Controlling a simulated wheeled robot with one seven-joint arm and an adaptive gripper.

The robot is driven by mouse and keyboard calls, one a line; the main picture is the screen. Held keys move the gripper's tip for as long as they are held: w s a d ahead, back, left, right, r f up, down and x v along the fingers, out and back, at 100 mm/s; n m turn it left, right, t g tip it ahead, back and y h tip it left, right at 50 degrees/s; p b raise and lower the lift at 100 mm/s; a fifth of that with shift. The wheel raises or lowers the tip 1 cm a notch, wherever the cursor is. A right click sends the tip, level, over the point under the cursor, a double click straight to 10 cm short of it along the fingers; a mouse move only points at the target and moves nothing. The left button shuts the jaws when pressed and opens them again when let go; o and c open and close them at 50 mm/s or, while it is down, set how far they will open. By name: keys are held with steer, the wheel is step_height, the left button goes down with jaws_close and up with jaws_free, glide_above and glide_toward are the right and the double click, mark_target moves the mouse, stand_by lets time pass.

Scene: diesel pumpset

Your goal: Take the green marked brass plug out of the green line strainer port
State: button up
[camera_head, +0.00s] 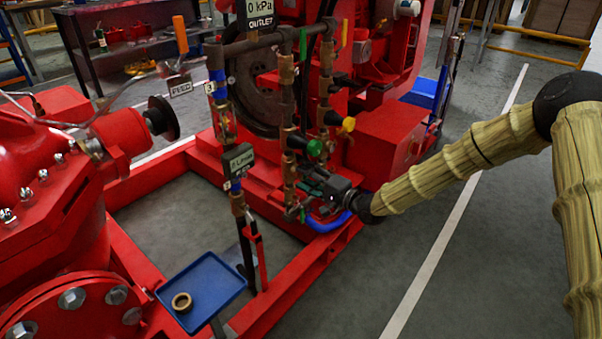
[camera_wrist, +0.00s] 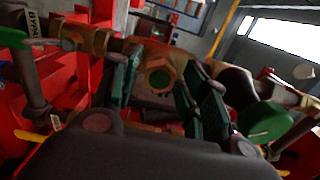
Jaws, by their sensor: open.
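The green marked brass plug (camera_wrist: 159,77) shows in the wrist view as a hex brass piece with a dull green face, in the brass strainer body (camera_wrist: 152,50). My gripper (camera_wrist: 157,88) is open, its dark green-padded fingers to the left and right of the plug. Whether they touch it, I cannot tell. In the head view my gripper (camera_head: 312,186) reaches in from the right, low at the middle pipe line (camera_head: 289,168). The plug cannot be made out there, behind or among the fingers.
A green valve knob (camera_head: 315,148) sits just above my gripper; it also shows in the wrist view (camera_wrist: 262,121). A yellow knob (camera_head: 348,124) and blue hose (camera_head: 328,222) are close. A blue tray (camera_head: 222,276) holding a brass ring (camera_head: 182,302) stands at lower left. Red frame rails surround the lines.

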jaws_close()
stand_by(0.8)
steer(key=n, duration=2.4)
steer(key=shift+p, duration=0.4)
